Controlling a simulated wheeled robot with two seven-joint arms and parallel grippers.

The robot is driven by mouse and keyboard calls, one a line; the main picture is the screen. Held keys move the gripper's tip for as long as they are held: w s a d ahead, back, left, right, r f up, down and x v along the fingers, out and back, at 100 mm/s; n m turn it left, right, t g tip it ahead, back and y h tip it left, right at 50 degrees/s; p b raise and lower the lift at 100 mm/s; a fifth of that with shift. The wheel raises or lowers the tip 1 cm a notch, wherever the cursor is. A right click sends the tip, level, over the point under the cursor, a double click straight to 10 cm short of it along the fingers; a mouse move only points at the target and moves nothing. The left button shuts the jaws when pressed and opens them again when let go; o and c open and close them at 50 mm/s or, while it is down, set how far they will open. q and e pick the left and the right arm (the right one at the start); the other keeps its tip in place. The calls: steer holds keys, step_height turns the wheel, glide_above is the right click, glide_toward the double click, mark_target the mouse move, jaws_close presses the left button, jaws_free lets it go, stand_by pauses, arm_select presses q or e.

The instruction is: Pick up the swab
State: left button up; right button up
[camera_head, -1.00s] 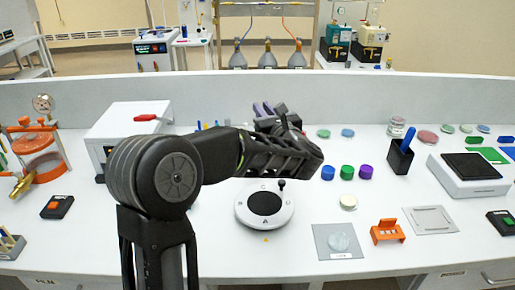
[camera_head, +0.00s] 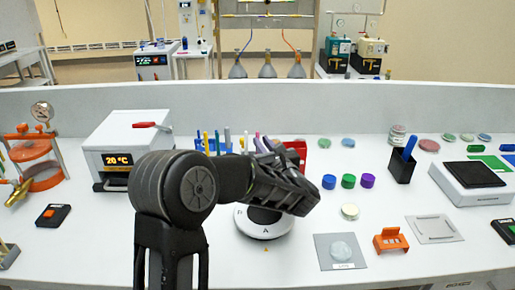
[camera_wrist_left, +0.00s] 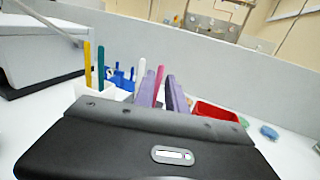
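Several thin upright sticks stand near the back of the bench. In the wrist view they include a yellow stick (camera_wrist_left: 87,65), a teal stick (camera_wrist_left: 101,65), a white stick (camera_wrist_left: 140,72) and a magenta stick (camera_wrist_left: 158,80). The white one may be the swab; I cannot tell for sure. My left gripper (camera_head: 265,146) reaches toward these sticks in the head view. In the wrist view, its two purple fingers (camera_wrist_left: 161,88) stand apart, with the magenta stick showing between them, apparently beyond them. The fingers seem to hold nothing. My right gripper is out of view.
A blue rack (camera_head: 213,146) and a red bin (camera_head: 298,149) flank the gripper. A white heater box (camera_head: 120,140) stands left. A round white dial device (camera_head: 270,229) lies under my arm. Coloured caps (camera_head: 348,181) and a black pen cup (camera_head: 402,166) are right.

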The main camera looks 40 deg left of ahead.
arm_select(q)
steer(key=shift+w+a+f+p, duration=0.3)
steer(key=shift+a+f, duration=0.15)
steer(key=shift+f, duration=0.1)
steer(key=shift+w+a+f+p, duration=0.15)
steer(key=shift+w+a+f, duration=0.15)
steer(key=shift+a+f, duration=0.2)
steer(key=shift+w+a+f, duration=0.1)
steer(key=shift+f, duration=0.05)
steer(key=p+x, duration=0.1)
steer(key=x, duration=0.4)
steer(key=shift+p, duration=0.35)
steer(key=shift+c, duration=0.5)
